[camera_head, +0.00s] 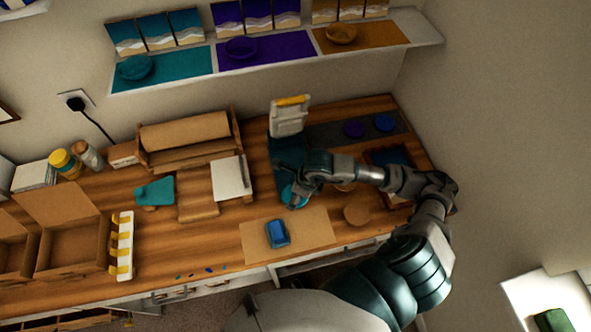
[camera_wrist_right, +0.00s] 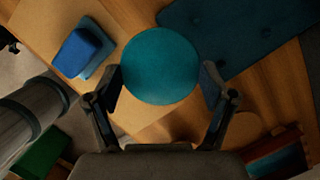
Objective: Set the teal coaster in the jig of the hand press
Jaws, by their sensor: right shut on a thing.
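The teal coaster (camera_wrist_right: 160,65) is a round disc between the two fingers of my right gripper (camera_wrist_right: 161,88) in the right wrist view. The gripper is shut on it. In the head view the coaster (camera_head: 291,194) shows partly below my right gripper (camera_head: 297,198), near the front edge of a dark blue mat (camera_head: 286,150). The hand press (camera_head: 288,118), pale with a yellow handle, stands at the back of that mat, apart from the coaster. I cannot make out its jig; my right arm covers part of this area. My left gripper is not in view.
A blue block (camera_head: 278,233) lies on a tan sheet (camera_head: 250,240) in front. A dark strip (camera_head: 325,134) with purple and blue discs lies behind my right arm. A round tan disc (camera_head: 357,214) and a cardboard box (camera_head: 72,235) are also on the bench.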

